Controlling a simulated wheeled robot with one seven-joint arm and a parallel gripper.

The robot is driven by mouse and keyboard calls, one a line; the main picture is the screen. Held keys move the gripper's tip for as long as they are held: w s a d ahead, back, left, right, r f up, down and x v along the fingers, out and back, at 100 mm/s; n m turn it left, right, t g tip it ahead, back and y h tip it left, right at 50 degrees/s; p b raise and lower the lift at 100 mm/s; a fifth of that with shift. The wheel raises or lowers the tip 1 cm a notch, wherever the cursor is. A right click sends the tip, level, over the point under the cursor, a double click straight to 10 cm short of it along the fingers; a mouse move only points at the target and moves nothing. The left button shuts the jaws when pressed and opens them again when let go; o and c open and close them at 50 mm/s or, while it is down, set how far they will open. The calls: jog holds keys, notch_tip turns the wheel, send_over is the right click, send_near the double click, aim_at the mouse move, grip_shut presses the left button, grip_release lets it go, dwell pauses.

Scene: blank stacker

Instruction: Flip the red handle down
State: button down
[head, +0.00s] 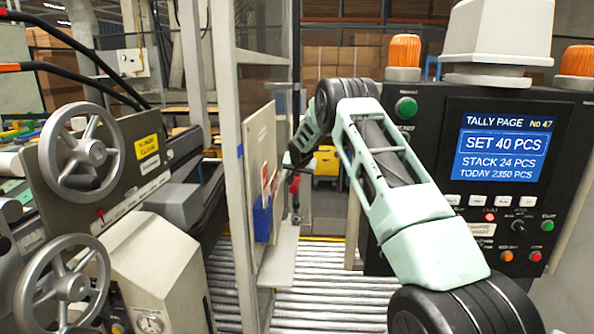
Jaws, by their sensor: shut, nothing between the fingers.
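A small red handle (295,186) stands upright on a dark fitting in the middle of the head view, just right of the pale panel at the conveyor. My arm reaches in from the lower right, bends at the top and comes down towards it. My gripper (296,163) is small and dark at the arm's far end, just above the red handle. It is shut with nothing held. Whether its fingertips touch the handle cannot be told from this view.
A pale upright panel (262,160) with a blue box (262,219) stands left of the handle. Metal rollers (320,290) run below. A black control panel with a blue screen (503,148) is at right. Grey handwheels (82,152) and machinery crowd the left.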

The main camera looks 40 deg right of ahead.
jog(key=shift+f, duration=0.6)
notch_tip(320, 180, down, 6)
jog(key=b, duration=0.6)
jog(key=shift+w+r+b, duration=0.1)
jog(key=shift+r+b, duration=0.1)
jog(key=shift+b, duration=0.1)
jog(key=shift+a+f, duration=0.1)
jog(key=shift+f, duration=0.05)
jog(key=r, duration=0.1)
jog(key=r+p, duration=0.1)
jog(key=r, duration=0.2)
jog(key=shift+s+d+r, duration=0.25)
jog(key=shift+s+r, duration=0.05)
jog(key=b+v, duration=0.4)
jog(key=v, duration=0.6)
jog(key=shift+b, duration=0.4)
